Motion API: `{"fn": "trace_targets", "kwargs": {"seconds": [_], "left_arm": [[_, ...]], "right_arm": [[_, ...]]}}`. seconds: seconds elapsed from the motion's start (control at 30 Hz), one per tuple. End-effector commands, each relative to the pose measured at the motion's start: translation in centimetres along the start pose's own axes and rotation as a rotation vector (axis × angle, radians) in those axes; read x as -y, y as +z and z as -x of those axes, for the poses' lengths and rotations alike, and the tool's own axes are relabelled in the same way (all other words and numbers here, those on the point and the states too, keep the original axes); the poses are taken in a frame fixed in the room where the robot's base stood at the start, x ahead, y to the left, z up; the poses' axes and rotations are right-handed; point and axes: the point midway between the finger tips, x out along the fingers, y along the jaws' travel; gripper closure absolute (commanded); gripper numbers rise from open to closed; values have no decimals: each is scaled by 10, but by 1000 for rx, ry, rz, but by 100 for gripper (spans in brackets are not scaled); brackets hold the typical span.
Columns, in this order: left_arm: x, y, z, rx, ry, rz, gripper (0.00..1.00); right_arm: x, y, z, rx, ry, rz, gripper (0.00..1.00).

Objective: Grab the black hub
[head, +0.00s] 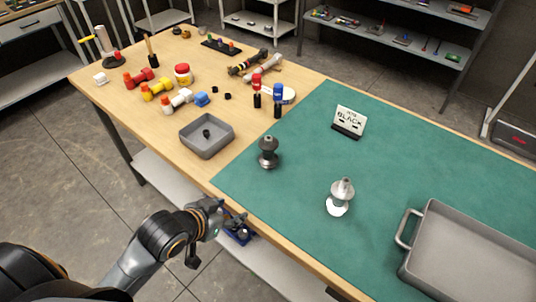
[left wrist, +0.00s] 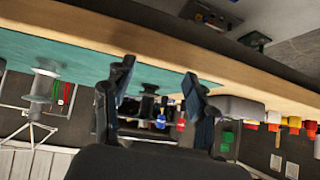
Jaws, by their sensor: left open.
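The black hub (head: 268,152), a dark spool shape, stands upright on the green mat (head: 300,215) near its left edge. A silver hub (head: 341,192) stands on a white round base to its right. My left gripper (head: 214,220) is beside the table's near edge, short of the black hub and not touching it. In the left wrist view, which looks upside down, my open left gripper (left wrist: 159,72) has nothing between its fingers; the black hub (left wrist: 148,103) shows beyond, between them. The silver hub (left wrist: 43,88) is at the left there. My right gripper is not in view.
A sign (head: 350,121) reading "BLACK" stands on the mat. A grey bin (head: 207,150) sits left of the black hub, and a large grey tray (head: 430,225) lies at right. Dumbbell-like parts, bottles and tools crowd the far left. The mat between the hubs is clear.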

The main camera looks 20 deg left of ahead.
Motion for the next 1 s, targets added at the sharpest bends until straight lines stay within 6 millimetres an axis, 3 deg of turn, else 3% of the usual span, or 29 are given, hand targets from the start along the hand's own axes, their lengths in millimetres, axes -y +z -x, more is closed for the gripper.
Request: {"fn": "trace_targets", "kwargs": {"seconds": [0.2,0.4,0.53,0.8,1.0], "left_arm": [[21,-68,-1,-232,53,-27,43],[29,-110,7,-370,101,-29,43],[29,-120,-3,-389,107,-24,43],[24,-140,-51,-387,106,-24,43],[21,-146,-69,-385,107,-26,43]], "right_arm": [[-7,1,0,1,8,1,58],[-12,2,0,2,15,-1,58],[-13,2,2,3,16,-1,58],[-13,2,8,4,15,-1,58],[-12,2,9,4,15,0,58]]}}
